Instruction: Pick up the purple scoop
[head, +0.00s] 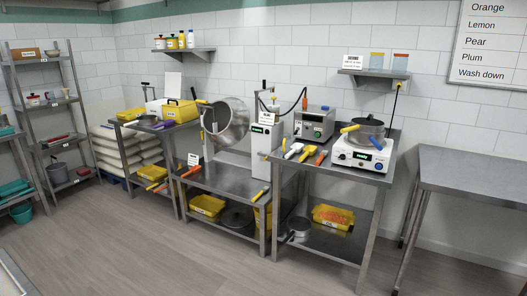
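A small purple item (164,125), which looks like the purple scoop, lies on the left steel table (140,130) at the back. It is beside and in front of a yellow box (180,111). It is too small for me to make out its handle and bowl. Neither of my grippers is in view, and nothing is seen holding the purple item.
A tilted steel drum (226,122) stands on the middle table, right of the purple item. Orange-handled tools (191,171) lie along the table fronts. A hot plate with a pot (360,156) stands on the right table. The floor (120,240) in front is clear.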

